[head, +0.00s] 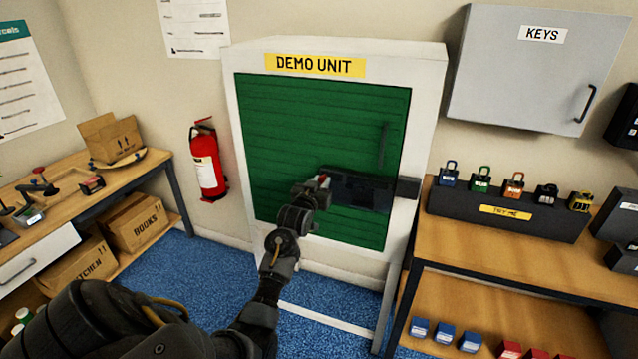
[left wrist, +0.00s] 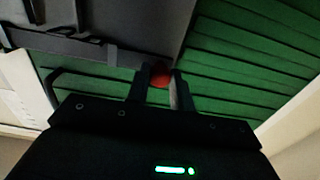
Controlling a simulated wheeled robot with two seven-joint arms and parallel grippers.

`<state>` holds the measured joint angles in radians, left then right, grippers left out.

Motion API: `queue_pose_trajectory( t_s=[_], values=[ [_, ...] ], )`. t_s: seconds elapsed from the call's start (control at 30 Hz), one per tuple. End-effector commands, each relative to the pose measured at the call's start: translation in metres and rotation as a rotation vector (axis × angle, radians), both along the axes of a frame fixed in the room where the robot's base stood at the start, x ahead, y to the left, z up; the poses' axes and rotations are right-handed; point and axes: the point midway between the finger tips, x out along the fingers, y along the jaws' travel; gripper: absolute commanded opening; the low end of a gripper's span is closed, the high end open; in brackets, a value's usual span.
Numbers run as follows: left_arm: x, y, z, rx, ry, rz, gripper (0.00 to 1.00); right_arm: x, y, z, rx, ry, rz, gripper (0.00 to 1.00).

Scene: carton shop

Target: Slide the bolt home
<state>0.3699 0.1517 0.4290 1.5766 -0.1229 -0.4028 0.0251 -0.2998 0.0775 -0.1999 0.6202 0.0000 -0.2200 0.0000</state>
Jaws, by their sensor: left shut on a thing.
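The demo unit has a white frame (head: 425,110) and a closed green slatted door (head: 300,130) with a dark vertical handle (head: 383,145). A dark bolt housing (head: 360,190) lies across the door's lower right. A dark keeper block (head: 407,188) sits on the frame to its right. My left gripper (head: 323,183) is at the housing's left end. In the left wrist view, its two fingers are shut on a red knob (left wrist: 160,76), beside the dark plate. The bolt's bar is hard to make out against the housing, so its reach into the keeper is unclear. My right gripper is not seen.
A red fire extinguisher (head: 206,162) hangs on the wall left of the unit. A workbench (head: 150,167) with cartons stands at the left. A shelf table (head: 470,258) with a row of padlocks stands close at the right. Blue carpet lies in front.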

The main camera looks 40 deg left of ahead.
Motion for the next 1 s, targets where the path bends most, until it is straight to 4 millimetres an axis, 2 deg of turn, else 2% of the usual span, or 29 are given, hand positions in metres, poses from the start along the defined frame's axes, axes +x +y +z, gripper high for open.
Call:
queue_pose_trajectory(
  t_s=[0.03,0.2,0.5,0.53,0.7,1.0],
  values=[
    [0.005,-0.013,0.0,-0.003,0.0,-0.008,0.0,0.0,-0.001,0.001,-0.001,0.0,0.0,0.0],
    [0.012,-0.035,0.0,-0.003,0.0,-0.007,0.0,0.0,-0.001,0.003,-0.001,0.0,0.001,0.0],
    [0.014,-0.04,0.0,0.0,0.001,-0.011,0.0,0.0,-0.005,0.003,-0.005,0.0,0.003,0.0],
    [0.014,-0.04,0.0,0.0,0.001,-0.011,0.24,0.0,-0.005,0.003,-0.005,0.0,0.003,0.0],
    [0.013,-0.038,0.0,-0.001,0.001,-0.009,0.45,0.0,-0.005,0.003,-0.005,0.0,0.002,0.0],
    [0.01,-0.036,-0.001,-0.001,0.001,-0.004,0.45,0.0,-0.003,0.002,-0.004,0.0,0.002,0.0]
  ],
)
